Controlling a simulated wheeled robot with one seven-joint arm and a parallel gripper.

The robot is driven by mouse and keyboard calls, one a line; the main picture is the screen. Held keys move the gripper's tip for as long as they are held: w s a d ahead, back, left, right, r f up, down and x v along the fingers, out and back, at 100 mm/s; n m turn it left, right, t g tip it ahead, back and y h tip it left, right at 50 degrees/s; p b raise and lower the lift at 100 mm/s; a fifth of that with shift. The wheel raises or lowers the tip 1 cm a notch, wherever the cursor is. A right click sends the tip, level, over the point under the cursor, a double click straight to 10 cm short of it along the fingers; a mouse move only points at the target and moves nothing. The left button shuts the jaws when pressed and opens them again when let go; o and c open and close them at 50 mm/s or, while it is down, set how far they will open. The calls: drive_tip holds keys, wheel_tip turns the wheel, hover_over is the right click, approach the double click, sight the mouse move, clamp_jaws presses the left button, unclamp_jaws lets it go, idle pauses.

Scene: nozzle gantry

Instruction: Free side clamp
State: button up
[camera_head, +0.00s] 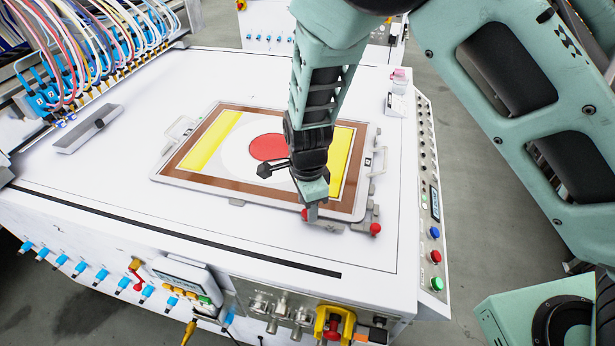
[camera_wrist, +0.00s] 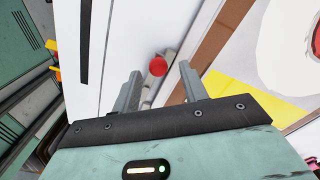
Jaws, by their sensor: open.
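A grey clamp (camera_head: 334,226) sits at the near right corner of the framed panel (camera_head: 185,185). A red knob (camera_head: 304,214) shows at its left, and another red knob (camera_head: 376,229) at its right. My gripper (camera_head: 312,212) points down over the left knob and partly hides the clamp. In the wrist view the gripper (camera_wrist: 160,82) is open, with a red knob (camera_wrist: 158,66) between and just beyond its fingertips. I cannot tell whether the fingers touch it. The clamp's contact with the frame is not clear.
The white table (camera_head: 110,195) is mostly clear left of the panel. A grey bar (camera_head: 88,130) lies near the hose rack (camera_head: 60,75). A control strip with buttons (camera_head: 436,256) runs along the right edge. Handles (camera_head: 378,162) stand on the panel's sides.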

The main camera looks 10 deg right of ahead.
wheel_tip(320, 180, up, 17)
drive_tip(key=b, duration=0.1)
drive_tip(key=shift+f, duration=0.2)
drive_tip(key=shift+s, duration=0.1)
drive_tip(key=s+d+r+n, duration=0.1)
drive_tip(key=s+d+n, duration=0.3)
drive_tip(key=s+n, duration=0.7)
drive_tip(key=s+d+r+n, duration=0.2)
drive_tip(key=s+d+n, duration=0.1)
drive_tip(key=s+n, duration=0.8)
drive_tip(key=shift+d+n+y, duration=0.3)
drive_tip(key=shift+d+n, duration=0.05)
drive_tip(key=shift+n, duration=0.15)
drive_tip(key=shift+s, duration=0.1)
